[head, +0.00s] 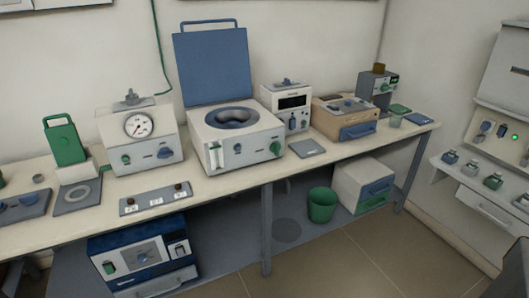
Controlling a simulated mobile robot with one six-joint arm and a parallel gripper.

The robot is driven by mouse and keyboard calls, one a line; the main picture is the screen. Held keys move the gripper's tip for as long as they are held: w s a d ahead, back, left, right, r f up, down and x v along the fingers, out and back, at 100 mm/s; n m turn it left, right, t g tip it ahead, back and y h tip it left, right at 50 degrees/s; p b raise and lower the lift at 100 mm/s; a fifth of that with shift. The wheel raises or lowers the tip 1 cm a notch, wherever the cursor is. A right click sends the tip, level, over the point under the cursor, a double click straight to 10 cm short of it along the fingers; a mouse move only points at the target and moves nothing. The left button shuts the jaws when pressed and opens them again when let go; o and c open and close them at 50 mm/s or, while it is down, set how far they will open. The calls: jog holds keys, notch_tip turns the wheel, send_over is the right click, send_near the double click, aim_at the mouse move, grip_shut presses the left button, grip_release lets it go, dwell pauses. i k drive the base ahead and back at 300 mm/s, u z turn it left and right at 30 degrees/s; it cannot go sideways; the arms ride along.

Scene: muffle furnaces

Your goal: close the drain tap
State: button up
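No part that I can name for certain as the drain tap shows in the head view. A white bench unit (245,158) has its blue lid (212,65) raised and a round blue-grey well in its top. On its front are an upright pale fitting with green on it (214,157), a small dark part and a green knob (275,148). These are too small to tell whether any is a tap, or its position. My gripper is not in view.
The long bench (225,182) also carries a gauge unit (140,138), a white display unit (288,108) and a tan unit (345,118). Below are a blue unit (143,258), a green bin (322,205) and a white cabinet (363,187). Tiled floor (350,265) is clear in front.

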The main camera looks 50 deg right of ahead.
aim_at(276, 147)
jog(key=u, duration=0.6)
jog(key=k, duration=0.85)
jog(key=z, duration=0.45)
jog(key=i, duration=0.55)
jog(key=u, duration=0.15)
